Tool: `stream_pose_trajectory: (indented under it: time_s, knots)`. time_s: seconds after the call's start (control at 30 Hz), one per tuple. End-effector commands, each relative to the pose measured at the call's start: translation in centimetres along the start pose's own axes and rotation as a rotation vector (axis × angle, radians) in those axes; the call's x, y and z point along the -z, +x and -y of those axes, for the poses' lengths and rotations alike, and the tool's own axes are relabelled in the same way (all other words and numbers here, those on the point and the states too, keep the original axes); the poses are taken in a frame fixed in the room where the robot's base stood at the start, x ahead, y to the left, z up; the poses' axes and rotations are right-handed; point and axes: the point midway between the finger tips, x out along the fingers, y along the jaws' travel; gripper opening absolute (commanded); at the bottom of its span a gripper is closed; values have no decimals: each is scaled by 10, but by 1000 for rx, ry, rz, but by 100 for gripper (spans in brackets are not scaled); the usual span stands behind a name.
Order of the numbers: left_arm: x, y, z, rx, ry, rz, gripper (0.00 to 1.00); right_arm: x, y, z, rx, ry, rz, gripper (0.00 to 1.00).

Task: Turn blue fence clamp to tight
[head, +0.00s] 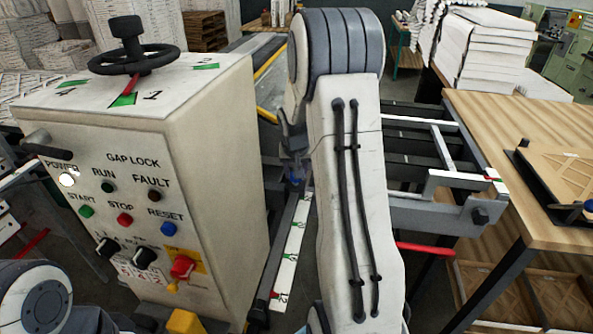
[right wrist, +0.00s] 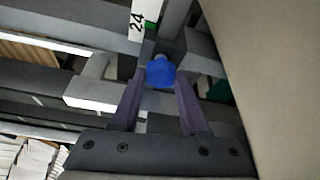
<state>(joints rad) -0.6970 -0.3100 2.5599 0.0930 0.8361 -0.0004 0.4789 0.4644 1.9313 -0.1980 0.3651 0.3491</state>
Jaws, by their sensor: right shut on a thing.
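The blue fence clamp is a small blue knob (right wrist: 161,71). In the right wrist view it sits between the fingertips of my right gripper (right wrist: 160,80), which is shut on it. The clamp's tight and loose marks cannot be made out. My left gripper is not in view; only links of my left arm show at the lower left of the head view.
A white control cabinet (head: 215,190) with a black handwheel (head: 128,55) stands close to the left of my right arm. A numbered scale rail (head: 290,245) runs beside the clamp. A wooden table (head: 500,125) stands at the right.

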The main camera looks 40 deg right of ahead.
Motion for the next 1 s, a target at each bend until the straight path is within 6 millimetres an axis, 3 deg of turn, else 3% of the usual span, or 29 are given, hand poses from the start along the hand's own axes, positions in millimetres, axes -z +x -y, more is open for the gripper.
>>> stream_pose_trajectory:
  time_s: [0.4,1.0]
  knots:
    - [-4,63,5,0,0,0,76,-1,6,4,-145,355,-4,0]
    - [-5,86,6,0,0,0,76,2,1,6,-273,667,1,0]
